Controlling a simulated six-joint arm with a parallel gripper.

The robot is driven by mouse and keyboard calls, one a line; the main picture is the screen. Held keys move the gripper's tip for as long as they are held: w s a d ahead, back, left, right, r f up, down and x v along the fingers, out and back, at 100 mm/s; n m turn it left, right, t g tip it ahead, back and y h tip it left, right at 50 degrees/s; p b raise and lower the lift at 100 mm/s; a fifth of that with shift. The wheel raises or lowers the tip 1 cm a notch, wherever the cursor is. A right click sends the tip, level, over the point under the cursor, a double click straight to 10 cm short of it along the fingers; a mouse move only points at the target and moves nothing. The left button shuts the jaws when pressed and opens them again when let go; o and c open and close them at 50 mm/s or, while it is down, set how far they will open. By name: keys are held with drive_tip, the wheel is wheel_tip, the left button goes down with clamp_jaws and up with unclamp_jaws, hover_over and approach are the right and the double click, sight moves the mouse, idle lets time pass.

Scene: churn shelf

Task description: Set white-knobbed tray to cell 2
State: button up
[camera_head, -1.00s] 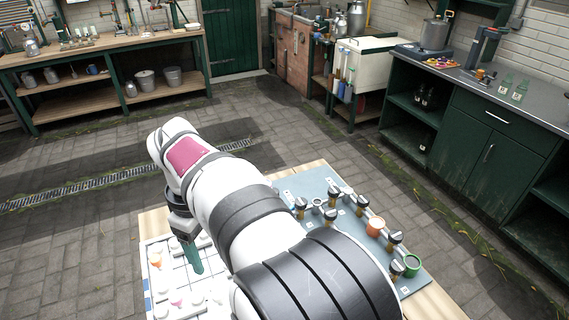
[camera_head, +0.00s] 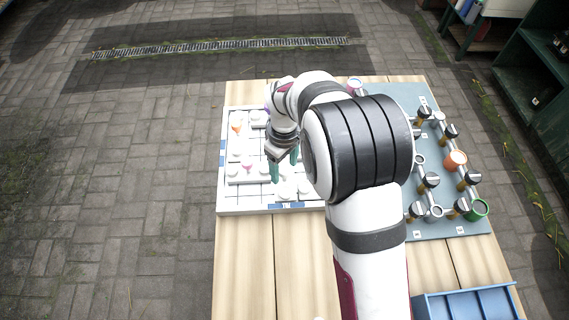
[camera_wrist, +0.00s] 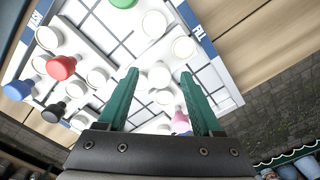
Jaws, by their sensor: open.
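A white gridded board (camera_head: 232,205) with blue-marked edges lies on the wooden table. It carries low white pieces with round knobs, many of them white; several white knobs look alike, and I cannot tell which belongs to the white-knobbed tray. My gripper (camera_head: 285,170) is over the board with its teal fingers apart and empty. In the wrist view, white knobs (camera_wrist: 160,75) show between the fingertips (camera_wrist: 160,72); I cannot tell the height gap. Red (camera_wrist: 61,67), blue (camera_wrist: 18,90), black (camera_wrist: 53,112) and pink (camera_wrist: 181,120) knobs are there too. No cell number is readable. My arm hides the board's right side.
A blue-grey panel (camera_head: 450,225) with black-handled valves, an orange cup (camera_head: 455,160) and a green cup (camera_head: 477,209) lies right of the board. A blue tray (camera_head: 470,303) stands at the near right. Bare table (camera_head: 250,265) lies in front of the board.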

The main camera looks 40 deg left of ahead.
clamp_jaws()
idle(1.3)
